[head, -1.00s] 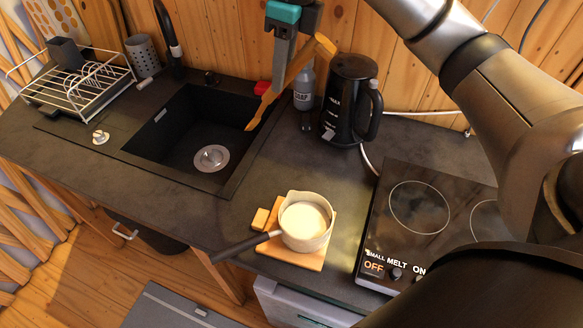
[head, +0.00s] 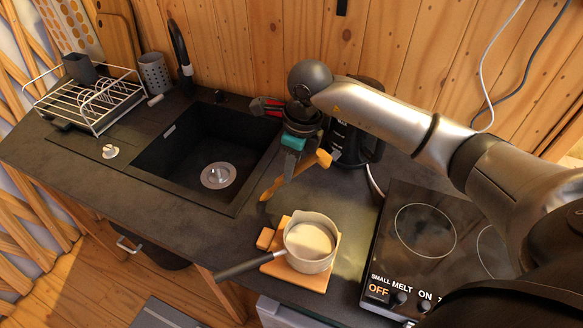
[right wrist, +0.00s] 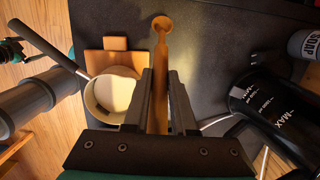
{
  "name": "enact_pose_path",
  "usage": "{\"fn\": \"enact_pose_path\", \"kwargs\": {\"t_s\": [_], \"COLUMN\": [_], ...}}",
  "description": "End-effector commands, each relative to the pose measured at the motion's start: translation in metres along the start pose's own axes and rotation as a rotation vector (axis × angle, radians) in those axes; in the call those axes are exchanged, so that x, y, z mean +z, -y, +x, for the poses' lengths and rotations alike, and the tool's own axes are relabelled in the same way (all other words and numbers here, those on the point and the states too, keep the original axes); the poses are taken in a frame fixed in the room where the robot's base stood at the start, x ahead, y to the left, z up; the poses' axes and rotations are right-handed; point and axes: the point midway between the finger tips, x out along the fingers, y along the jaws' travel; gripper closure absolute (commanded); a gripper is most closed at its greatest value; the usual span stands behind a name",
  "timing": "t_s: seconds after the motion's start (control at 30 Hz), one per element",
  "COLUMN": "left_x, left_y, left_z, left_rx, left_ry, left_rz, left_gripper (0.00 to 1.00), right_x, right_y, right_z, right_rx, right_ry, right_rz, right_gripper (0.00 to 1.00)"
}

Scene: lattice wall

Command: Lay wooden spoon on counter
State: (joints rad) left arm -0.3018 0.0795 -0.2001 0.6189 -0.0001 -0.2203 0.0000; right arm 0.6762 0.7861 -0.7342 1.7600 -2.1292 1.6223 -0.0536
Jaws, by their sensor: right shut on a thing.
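The wooden spoon (head: 272,188) is held in my right gripper (head: 290,172), slanting, over the counter (head: 225,235) between the sink and the saucepan. In the right wrist view, the spoon (right wrist: 161,50) runs between the two dark fingers of the right gripper (right wrist: 161,75), its round end pointing away over the counter (right wrist: 215,50). I cannot tell whether its lower end touches the counter. My left gripper is not in the head view; a teal and dark part at the left edge of the right wrist view may belong to it, but no jaws can be made out.
A saucepan (head: 309,242) stands on a wooden board (head: 310,278), close to the spoon, its handle pointing left. The sink (head: 195,150) and dish rack (head: 85,98) are left. The hob (head: 420,235) is right. A black kettle (head: 350,145) is behind my wrist.

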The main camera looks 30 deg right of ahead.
Motion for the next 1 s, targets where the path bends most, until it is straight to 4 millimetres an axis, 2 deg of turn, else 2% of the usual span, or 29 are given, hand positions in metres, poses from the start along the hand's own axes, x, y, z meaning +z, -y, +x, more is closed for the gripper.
{"fn": "enact_pose_path", "kwargs": {"t_s": [0.07, 0.43, 0.47, 0.7, 1.0], "left_x": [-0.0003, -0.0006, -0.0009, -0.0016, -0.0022], "left_y": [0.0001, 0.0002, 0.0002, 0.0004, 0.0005], "left_z": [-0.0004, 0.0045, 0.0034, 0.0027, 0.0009], "left_rx": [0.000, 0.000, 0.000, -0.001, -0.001], "left_ry": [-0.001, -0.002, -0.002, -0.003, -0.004], "left_rz": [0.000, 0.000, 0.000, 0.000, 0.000], "left_gripper": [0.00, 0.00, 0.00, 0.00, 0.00], "right_x": [-0.0014, -0.0018, -0.0017, -0.0016, -0.0013], "right_y": [-0.0003, 0.0001, 0.0000, 0.0000, -0.0001], "right_z": [0.0078, 0.0128, 0.0117, 0.0110, 0.0090], "right_rx": [0.000, -0.001, -0.001, -0.001, -0.001], "right_ry": [-0.001, 0.001, 0.000, 0.000, 0.000], "right_rz": [0.000, -0.001, -0.001, -0.001, -0.001], "right_gripper": [1.00, 1.00, 0.72, 0.46, 0.46]}}
